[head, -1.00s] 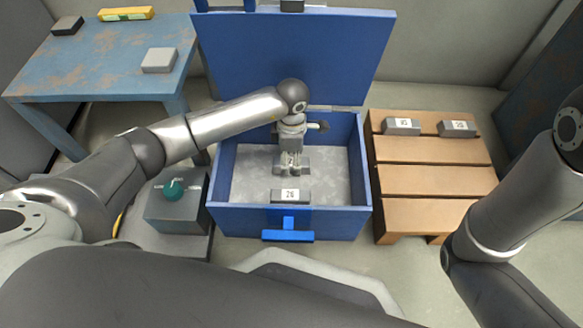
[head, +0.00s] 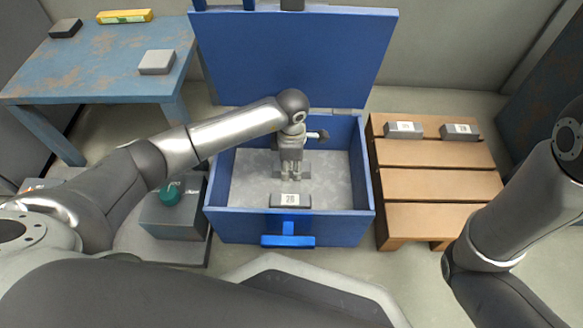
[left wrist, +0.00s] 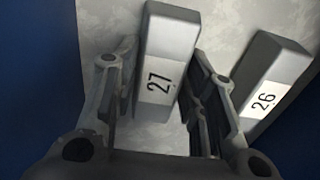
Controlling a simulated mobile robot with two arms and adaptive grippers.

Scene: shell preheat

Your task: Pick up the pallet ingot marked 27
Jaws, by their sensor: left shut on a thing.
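The ingot marked 27 (left wrist: 170,40) is a grey bar with a white label, between the fingers of my left gripper in the left wrist view. My left gripper (head: 291,178) reaches down into the open blue chest (head: 222,226) and is shut on this ingot. In the head view the gripper hides most of the ingot; I cannot tell whether it still touches the chest floor. Another ingot, marked 26 in the left wrist view (left wrist: 275,75), lies beside it, nearer the chest's front wall in the head view (head: 276,201). My right gripper is out of view.
A wooden pallet (head: 440,181) on the right bears two labelled ingots (head: 403,130) and (head: 460,132). A blue table (head: 95,75) at the left holds a light block (head: 157,61), a dark block and a yellow item. A grey box with a green knob (head: 171,193) stands left of the chest.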

